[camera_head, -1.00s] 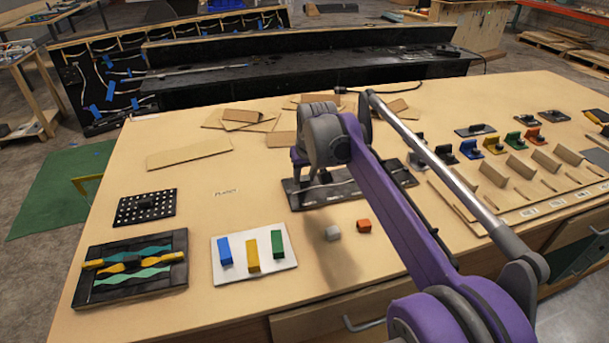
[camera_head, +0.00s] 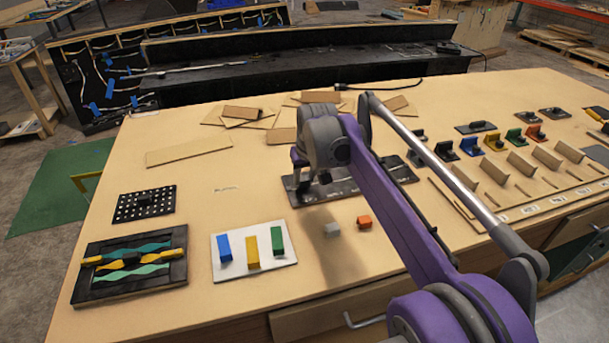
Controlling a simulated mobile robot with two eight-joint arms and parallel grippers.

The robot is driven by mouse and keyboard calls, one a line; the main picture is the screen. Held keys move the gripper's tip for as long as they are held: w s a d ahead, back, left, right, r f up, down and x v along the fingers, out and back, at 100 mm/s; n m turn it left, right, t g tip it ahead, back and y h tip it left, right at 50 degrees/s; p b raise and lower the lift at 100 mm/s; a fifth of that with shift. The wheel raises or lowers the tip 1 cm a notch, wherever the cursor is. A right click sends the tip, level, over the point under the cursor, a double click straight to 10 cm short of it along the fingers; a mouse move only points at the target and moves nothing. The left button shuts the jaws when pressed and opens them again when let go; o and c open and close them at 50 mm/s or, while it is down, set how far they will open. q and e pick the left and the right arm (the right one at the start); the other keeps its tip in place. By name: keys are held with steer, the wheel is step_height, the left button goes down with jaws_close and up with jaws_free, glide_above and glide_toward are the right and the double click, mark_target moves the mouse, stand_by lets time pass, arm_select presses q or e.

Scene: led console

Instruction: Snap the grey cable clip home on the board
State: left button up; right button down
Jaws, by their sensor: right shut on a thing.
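A dark board (camera_head: 396,171) lies on the middle of the wooden table. My right gripper (camera_head: 314,186) points down at the left part of this board, its jaws low over or against it. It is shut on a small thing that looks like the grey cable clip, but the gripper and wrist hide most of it. I cannot tell whether the clip is seated. A small light grey block (camera_head: 332,230) and an orange block (camera_head: 364,222) lie on the table just in front of the board. My left gripper is not in view.
A white plate (camera_head: 288,260) with blue, yellow and green blocks, a black frame (camera_head: 95,292) with coloured strips and a dotted black panel (camera_head: 125,212) are at left. Cardboard pieces (camera_head: 188,152) lie behind. Coloured clips (camera_head: 495,142) and wooden dividers stand at right.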

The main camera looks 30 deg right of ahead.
steer(key=shift+f, duration=0.4)
stand_by(0.6)
steer(key=shift+c, duration=2.3)
jaws_free()
steer(key=p+v, duration=0.1)
steer(key=v, duration=1)
steer(key=shift+s+f, duration=0.1)
steer(key=shift+f, duration=0.05)
